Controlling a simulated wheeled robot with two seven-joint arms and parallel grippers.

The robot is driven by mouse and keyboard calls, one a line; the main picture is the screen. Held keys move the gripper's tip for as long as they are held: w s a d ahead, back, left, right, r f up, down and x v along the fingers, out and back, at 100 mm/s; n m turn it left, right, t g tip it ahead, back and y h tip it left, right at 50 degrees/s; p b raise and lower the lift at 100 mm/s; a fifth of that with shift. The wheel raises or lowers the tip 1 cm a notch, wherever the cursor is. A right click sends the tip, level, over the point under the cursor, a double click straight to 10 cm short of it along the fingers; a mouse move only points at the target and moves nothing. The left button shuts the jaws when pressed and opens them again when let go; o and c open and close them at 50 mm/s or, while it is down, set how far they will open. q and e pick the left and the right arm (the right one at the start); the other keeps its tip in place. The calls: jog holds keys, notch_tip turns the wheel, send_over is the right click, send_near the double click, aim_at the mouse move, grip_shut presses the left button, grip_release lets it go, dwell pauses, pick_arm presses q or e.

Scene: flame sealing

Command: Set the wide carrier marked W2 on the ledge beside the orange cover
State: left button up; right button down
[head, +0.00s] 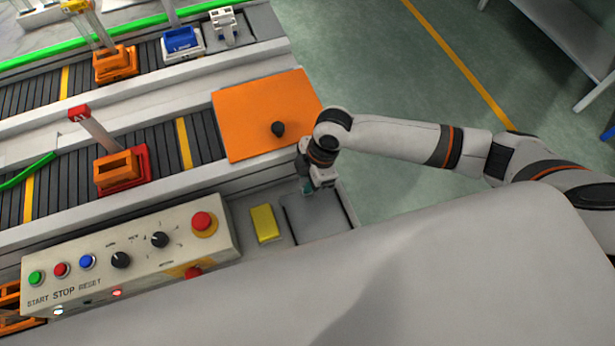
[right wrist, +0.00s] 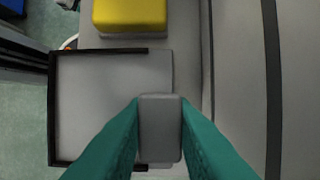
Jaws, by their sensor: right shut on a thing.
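The orange cover (head: 255,110) lies flat at the end of the near conveyor, with a black knob on it. The grey ledge (head: 232,180) runs along its near side. My right gripper (head: 308,188) is low over the right end of the ledge, past the cover's near right corner. In the right wrist view, its teal fingers are shut on a grey block (right wrist: 160,128), above or at a black-rimmed grey tray (right wrist: 105,90). Whether the block touches the tray is unclear. No W2 mark is readable. My left gripper is not in view.
A yellow block (head: 264,223) sits left of the tray; it also shows in the right wrist view (right wrist: 130,14). A button panel (head: 130,255) stands at the lower left. Orange carriers (head: 117,170), a blue carrier (head: 182,42) and a white one (head: 223,25) stand on the belts.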

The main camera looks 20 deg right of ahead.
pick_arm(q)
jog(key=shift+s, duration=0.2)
pick_arm(e)
jog(key=shift+w+r, duration=0.1)
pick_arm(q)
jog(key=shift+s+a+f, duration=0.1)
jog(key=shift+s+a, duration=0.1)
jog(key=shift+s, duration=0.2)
pick_arm(e)
jog(key=c, duration=1.3)
grip_release()
jog(key=shift+o, duration=0.2)
pick_arm(q)
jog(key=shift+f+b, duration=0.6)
jog(key=shift+b, duration=0.05)
pick_arm(e)
jog(key=v, duration=1.2)
